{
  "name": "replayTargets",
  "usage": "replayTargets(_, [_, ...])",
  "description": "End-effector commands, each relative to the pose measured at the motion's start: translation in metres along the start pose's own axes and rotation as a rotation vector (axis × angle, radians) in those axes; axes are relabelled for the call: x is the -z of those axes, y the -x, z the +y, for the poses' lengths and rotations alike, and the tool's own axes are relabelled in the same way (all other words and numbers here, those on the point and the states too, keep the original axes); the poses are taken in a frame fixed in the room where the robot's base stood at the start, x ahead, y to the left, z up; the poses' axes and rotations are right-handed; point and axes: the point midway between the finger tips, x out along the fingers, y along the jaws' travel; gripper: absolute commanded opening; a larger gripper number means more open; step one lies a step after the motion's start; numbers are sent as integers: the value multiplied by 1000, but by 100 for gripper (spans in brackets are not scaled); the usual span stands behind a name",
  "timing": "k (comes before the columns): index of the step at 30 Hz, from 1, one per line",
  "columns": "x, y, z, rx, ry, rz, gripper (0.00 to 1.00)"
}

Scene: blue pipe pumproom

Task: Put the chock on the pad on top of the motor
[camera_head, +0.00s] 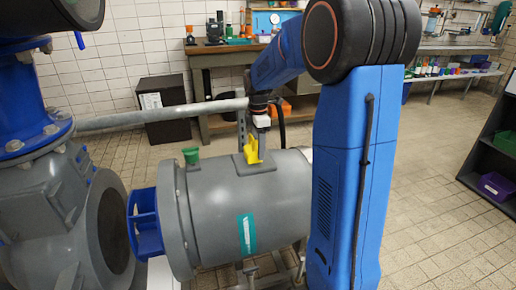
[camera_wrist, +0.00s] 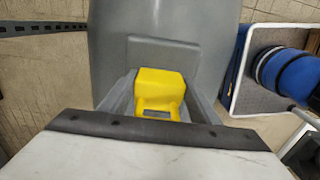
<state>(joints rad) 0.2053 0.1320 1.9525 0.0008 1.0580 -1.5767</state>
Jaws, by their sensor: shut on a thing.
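The yellow chock (camera_head: 252,151) is between the fingers of my gripper (camera_head: 258,140), at the top of the grey motor (camera_head: 232,215). My gripper points down and is shut on the chock. The flat grey pad (camera_head: 237,168) on top of the motor lies under the chock. In the wrist view the chock (camera_wrist: 158,92) sits between the two fingers, with part of the pad (camera_wrist: 165,52) showing beyond it. The chock looks at or just above the pad; I cannot tell if it touches. Its lower end is partly hidden in the wrist view.
A green cap (camera_head: 191,155) stands on the motor left of the pad. A grey pipe (camera_head: 160,114) runs behind the motor. Blue pipework and a grey pump (camera_head: 50,205) stand at left. A workbench (camera_head: 225,47) is behind.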

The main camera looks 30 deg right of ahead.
Motion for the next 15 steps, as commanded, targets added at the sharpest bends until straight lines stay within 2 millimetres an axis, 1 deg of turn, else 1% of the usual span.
replayTargets(2, [0, -4, 0, 0, 0, 0, 22])
replayTargets(12, [0, -6, 0, -1, 0, 0, 22])
replayTargets(13, [0, -6, 0, 0, 0, 0, 63])
replayTargets(14, [0, -6, 0, 0, 0, 0, 70])
replayTargets(15, [0, -6, 0, 0, 0, 0, 75])
